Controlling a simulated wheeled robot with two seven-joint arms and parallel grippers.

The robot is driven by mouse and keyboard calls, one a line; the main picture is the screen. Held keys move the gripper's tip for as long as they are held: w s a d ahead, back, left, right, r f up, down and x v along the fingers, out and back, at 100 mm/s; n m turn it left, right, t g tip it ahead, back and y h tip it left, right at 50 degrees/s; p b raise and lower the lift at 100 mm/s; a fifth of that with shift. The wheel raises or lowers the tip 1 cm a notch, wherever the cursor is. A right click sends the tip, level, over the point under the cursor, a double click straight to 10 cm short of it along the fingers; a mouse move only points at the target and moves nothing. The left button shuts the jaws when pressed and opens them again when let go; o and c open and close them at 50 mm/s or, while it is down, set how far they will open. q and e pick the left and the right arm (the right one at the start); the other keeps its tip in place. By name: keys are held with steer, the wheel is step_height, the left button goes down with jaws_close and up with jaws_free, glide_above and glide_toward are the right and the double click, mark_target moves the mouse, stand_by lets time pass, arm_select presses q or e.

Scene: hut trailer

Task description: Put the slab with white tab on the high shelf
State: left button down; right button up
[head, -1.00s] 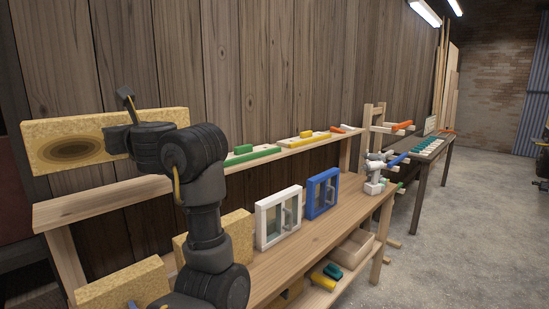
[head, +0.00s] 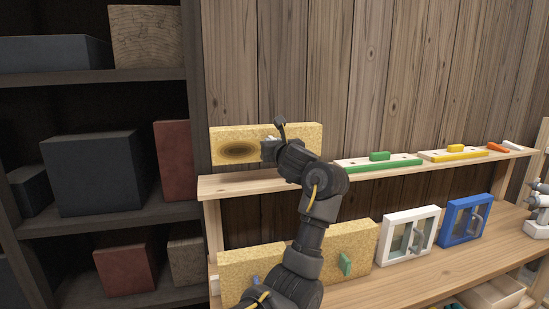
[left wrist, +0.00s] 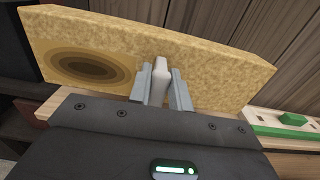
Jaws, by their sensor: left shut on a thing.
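The slab with white tab (head: 297,133) is a yellow, speckled board with a dark oval mark on its left part. It stands upright over the left end of the high shelf (head: 240,185), close to the plank wall. I cannot tell whether its lower edge touches the shelf. My left gripper (head: 268,149) is shut on the white tab; in the left wrist view the tab (left wrist: 160,78) sits between both fingers (left wrist: 161,92). My right gripper is not in view.
Below, on the bench, stand two similar slabs, one with a blue tab (head: 239,270) and one with a green tab (head: 361,239). A green block set (head: 380,164) lies on the high shelf to the right. A dark rack (head: 195,100) stands at the left.

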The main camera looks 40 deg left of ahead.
arm_select(q)
steer(key=f, duration=0.1)
steer(key=w+a+f+p, duration=0.1)
steer(key=w+a+f, duration=0.1)
steer(key=shift+f, duration=0.35)
steer(key=shift+w+a+f, duration=0.15)
steer(key=shift+a+f, duration=0.05)
steer(key=shift+f, duration=0.1)
steer(key=shift+w+a+f+p, duration=0.2)
steer(key=shift+f+p, duration=0.15)
steer(key=shift+p, duration=0.1)
step_height(320, 180, down, 3)
steer(key=p, duration=0.2)
steer(key=shift+a+f+p, duration=0.1)
steer(key=shift+f+p, duration=0.1)
steer(key=shift+p, duration=0.1)
